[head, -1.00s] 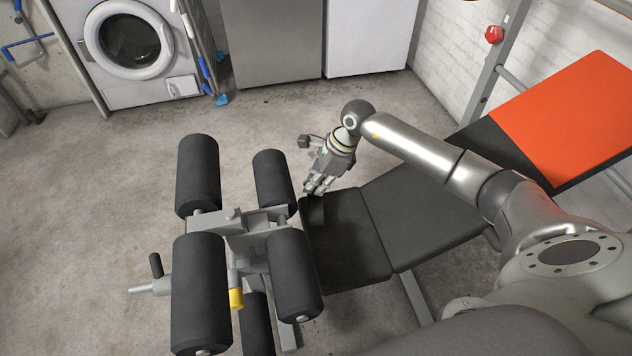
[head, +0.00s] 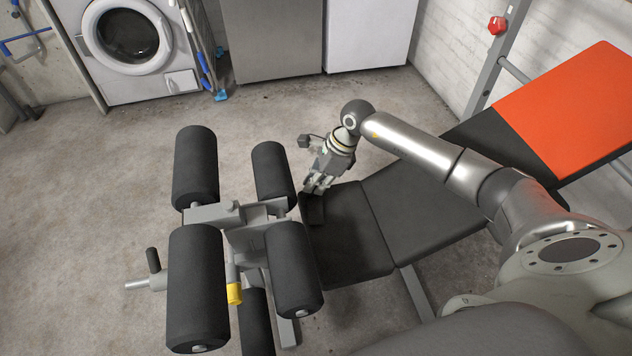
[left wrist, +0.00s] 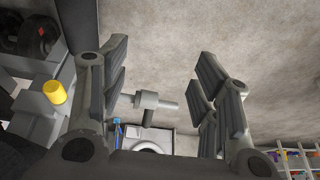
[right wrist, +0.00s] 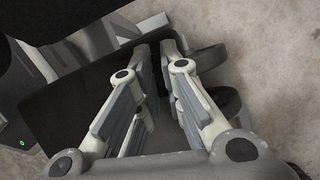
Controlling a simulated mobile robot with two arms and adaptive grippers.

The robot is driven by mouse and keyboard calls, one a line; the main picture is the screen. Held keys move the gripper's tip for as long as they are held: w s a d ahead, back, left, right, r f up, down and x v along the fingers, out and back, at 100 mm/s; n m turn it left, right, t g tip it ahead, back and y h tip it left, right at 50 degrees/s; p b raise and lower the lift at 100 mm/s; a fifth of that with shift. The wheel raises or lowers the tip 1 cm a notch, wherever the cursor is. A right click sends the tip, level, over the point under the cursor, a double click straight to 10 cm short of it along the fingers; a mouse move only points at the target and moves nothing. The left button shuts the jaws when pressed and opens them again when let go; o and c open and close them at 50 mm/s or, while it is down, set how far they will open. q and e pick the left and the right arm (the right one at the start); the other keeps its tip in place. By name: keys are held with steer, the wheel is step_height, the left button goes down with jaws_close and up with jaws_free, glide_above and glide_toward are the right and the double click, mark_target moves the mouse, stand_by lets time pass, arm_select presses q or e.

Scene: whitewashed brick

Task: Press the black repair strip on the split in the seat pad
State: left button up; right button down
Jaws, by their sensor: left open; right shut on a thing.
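The black seat pad (head: 350,240) of a weight bench is in the middle of the head view. A small black piece, seemingly the repair strip (head: 315,212), shows at the pad's far left corner. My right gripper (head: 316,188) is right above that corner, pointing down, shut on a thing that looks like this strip. In the right wrist view its fingers (right wrist: 155,62) are close together over the dark pad (right wrist: 70,115); what they grip is hard to make out. I cannot see the split. My left gripper (left wrist: 162,75) is open and empty, in the left wrist view only.
Black foam rollers (head: 196,290) on a grey frame stand left of the pad, close to my right gripper. A yellow knob (head: 234,293) sits among them. An orange-ended backrest (head: 565,110) rises at right. The floor at left is clear.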

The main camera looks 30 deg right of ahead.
arm_select(q)
steer(key=shift+w+d, duration=0.1)
steer(key=shift+w, duration=0.2)
arm_select(e)
steer(key=shift+f, duration=0.1)
arm_select(q)
steer(key=shift+w+d+r+t, duration=0.1)
steer(key=shift+w+t, duration=0.15)
steer(key=shift+t, duration=0.05)
arm_select(e)
steer(key=c, duration=1.5)
jaws_free()
steer(key=v, duration=1.2)
arm_select(q)
steer(key=shift+s, duration=0.15)
arm_select(e)
steer(key=shift+a, duration=0.1)
